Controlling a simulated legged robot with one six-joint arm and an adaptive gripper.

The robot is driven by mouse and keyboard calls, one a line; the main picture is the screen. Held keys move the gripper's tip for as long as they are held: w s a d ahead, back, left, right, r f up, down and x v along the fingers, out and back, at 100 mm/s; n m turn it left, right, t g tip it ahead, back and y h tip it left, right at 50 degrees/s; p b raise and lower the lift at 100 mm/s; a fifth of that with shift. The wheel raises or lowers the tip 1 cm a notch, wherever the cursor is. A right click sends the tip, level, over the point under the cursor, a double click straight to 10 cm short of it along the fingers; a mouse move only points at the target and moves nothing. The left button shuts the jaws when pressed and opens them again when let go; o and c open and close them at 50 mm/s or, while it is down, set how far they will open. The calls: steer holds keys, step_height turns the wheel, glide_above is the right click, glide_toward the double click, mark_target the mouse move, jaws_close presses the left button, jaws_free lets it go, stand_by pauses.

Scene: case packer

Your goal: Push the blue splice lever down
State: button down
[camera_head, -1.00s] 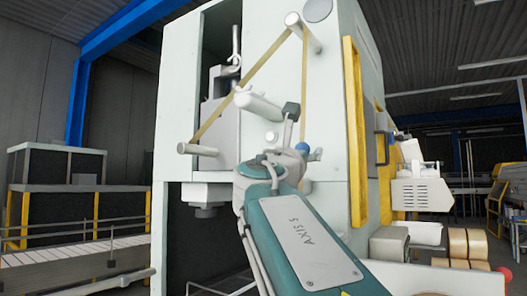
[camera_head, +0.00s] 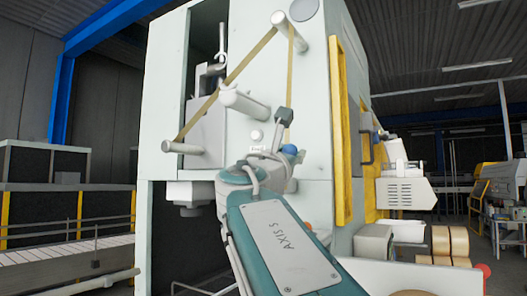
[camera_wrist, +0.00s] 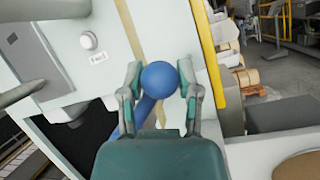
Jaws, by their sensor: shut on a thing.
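The blue splice lever shows in the wrist view as a round blue knob (camera_wrist: 159,79) with a blue shaft running down behind my gripper. My gripper (camera_wrist: 160,84) has one finger on each side of the knob and is shut on it. In the head view the blue knob (camera_head: 290,150) shows at the end of my arm, against the front of the pale machine. My fingers are mostly hidden there by my own arm. The lower part of the shaft is hidden by my gripper body in the wrist view.
A tan tape web (camera_head: 228,84) runs over rollers, including an upper roller (camera_head: 293,30) and a lower left roller (camera_head: 184,147). A white button (camera_wrist: 88,41) sits left of the lever. A yellow guard bar (camera_head: 343,130) stands to the right, with tape rolls (camera_head: 450,242) beyond.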

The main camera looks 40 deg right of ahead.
steer(key=shift+s+d+f+m+g+h, duration=0.25)
steer(key=shift+f+m+g, duration=0.7)
steer(key=shift+m, duration=0.95)
steer(key=shift+s+d+f+m+g+h, duration=0.15)
steer(key=shift+s+f+m+g, duration=0.25)
steer(key=shift+f+m+g, duration=1)
steer(key=shift+s+d+f+m+g+h, duration=0.1)
steer(key=shift+s+f+m+g+h, duration=0.3)
steer(key=shift+m, duration=2)
steer(key=shift+w+g+y, duration=0.1)
steer(key=shift+g+y, duration=0.2)
steer(key=shift+g, duration=0.05)
steer(key=shift+c, duration=1.5)
jaws_free()
steer(key=shift+a, duration=0.1)
steer(key=v, duration=1.2)
